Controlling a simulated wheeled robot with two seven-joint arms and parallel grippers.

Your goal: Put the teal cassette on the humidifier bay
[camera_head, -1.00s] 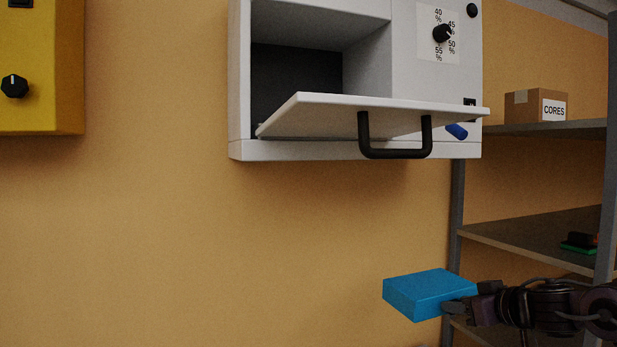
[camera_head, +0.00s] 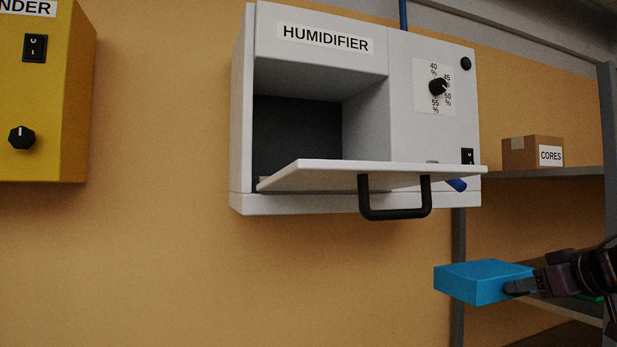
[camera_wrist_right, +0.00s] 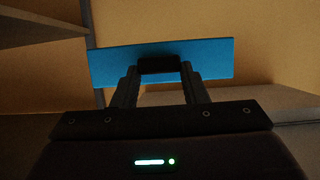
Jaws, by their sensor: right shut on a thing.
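The teal cassette (camera_head: 478,281) looks like a flat bright-blue block in the head view, at the lower right. My right gripper (camera_head: 522,286) is shut on its right end and holds it in the air, below and to the right of the humidifier. In the right wrist view the cassette (camera_wrist_right: 210,60) spans across the gripper fingers (camera_wrist_right: 160,72). The white humidifier (camera_head: 425,125) hangs on the wall, and its bay (camera_head: 297,130) is open and looks empty where visible. Its door (camera_head: 330,175) is folded down with a black handle. My left gripper is not in view.
A yellow machine (camera_head: 65,110) is on the wall at the left. A shelf rack (camera_head: 545,174) with a cardboard box (camera_head: 532,152) marked CORES stands at the right. A blue object (camera_head: 456,185) shows by the door's right end. The wall below the humidifier is clear.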

